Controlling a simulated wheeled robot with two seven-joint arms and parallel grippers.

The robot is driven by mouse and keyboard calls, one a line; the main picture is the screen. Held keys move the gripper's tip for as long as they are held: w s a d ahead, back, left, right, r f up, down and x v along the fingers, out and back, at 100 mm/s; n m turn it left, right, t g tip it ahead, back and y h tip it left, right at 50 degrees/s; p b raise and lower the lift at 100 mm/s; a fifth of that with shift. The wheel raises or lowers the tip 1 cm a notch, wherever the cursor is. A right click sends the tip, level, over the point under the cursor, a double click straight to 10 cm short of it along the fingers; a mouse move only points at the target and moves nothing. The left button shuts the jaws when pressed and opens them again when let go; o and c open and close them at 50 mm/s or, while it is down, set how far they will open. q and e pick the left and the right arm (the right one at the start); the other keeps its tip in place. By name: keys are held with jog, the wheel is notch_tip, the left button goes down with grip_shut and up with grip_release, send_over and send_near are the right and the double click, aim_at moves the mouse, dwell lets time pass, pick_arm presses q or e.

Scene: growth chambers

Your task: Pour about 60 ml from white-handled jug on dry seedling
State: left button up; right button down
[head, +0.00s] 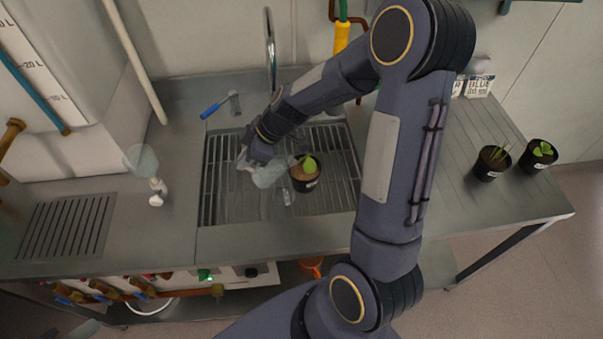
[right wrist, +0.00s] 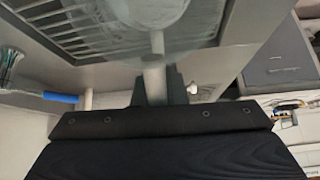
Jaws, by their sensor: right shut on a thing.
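My right gripper (head: 258,152) is shut on the white handle (right wrist: 154,84) of a clear jug (head: 268,176). The jug is tilted over the sink grate, its body close to the left side of a potted seedling. The jug's body also shows at the top of the right wrist view (right wrist: 150,12). The potted seedling (head: 304,180) is a dark pot with brown soil and a yellow-green leaf, on the grate. I cannot tell whether the jug touches the pot or how much liquid it holds. A clear patch shows below the jug. My left gripper is not in view.
Two more potted plants (head: 492,163) (head: 540,154) stand on the right counter. A clear vessel with a white part (head: 157,190) stands left of the sink grate (head: 229,205).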

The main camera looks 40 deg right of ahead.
jog(key=shift+s+d+r+y, duration=0.2)
jog(key=shift+r+y, duration=0.1)
jog(key=shift+r, duration=0.05)
jog(key=shift+d+r+t+b, duration=0.1)
jog(key=shift+r+t+b, duration=0.2)
jog(key=shift+b, duration=0.2)
jog(key=shift+s+d+r+y, duration=0.1)
jog(key=shift+s+r+y, duration=0.05)
jog(key=shift+r+y, duration=0.25)
jog(key=shift+d+r+t+b, duration=0.2)
jog(key=shift+t+b, duration=0.1)
jog(key=shift+b, duration=0.3)
jog(key=shift+s+d+t+y+b, duration=0.3)
jog(key=shift+t+y+b, duration=0.1)
jog(key=shift+y+b, duration=0.65)
jog(key=shift+r, duration=0.25)
jog(key=shift+s+d+r+t+y, duration=0.15)
jog(key=shift+d+r+t+y, duration=0.05)
jog(key=shift+r+t+y, duration=0.1)
jog(key=shift+s+d+r+t+y, duration=0.2)
jog(key=shift+d+r+t+y, duration=0.1)
jog(key=shift+r+y, duration=0.25)
dwell(1.5)
